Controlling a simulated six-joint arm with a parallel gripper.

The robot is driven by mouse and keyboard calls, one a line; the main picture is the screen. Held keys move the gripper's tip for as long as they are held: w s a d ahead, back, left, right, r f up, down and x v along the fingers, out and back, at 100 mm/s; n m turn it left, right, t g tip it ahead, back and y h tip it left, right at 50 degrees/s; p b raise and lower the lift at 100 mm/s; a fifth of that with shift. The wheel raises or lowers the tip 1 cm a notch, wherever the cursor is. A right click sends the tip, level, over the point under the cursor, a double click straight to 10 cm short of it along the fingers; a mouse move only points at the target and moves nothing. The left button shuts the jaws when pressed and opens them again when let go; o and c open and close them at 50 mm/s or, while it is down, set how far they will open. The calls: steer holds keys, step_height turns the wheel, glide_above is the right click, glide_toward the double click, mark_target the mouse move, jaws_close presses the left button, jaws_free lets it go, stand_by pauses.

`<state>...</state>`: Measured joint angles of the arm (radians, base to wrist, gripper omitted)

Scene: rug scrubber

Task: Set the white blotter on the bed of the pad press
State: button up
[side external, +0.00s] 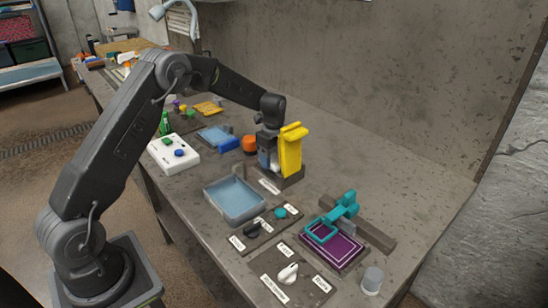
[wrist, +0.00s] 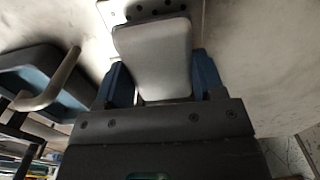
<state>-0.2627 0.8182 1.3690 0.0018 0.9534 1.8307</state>
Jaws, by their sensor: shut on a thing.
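My gripper (wrist: 150,85) is shut on the white blotter (wrist: 158,58), a pale rounded pad between its blue fingers in the wrist view. In the side external view my gripper (side external: 266,160) hangs beside a yellow upright piece on a dark base, and little of the blotter shows there. The pad press stands apart, nearer the front right of the bench. I cannot tell whether the blotter touches the dark base.
The yellow piece (side external: 291,150) stands close on my gripper's right. A blue-grey tray (side external: 235,201) lies between my gripper and the front edge. Knob panels (side external: 289,272) and a clear cup (side external: 372,280) are near the press. Bare bench lies behind the press.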

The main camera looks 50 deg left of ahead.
steer(key=shift+f, duration=0.6)
stand_by(0.3)
steer(key=o, duration=0.9)
steer(key=shift+o, duration=0.2)
step_height(320, 180, up, 14)
steer(key=shift+f, duration=0.1)
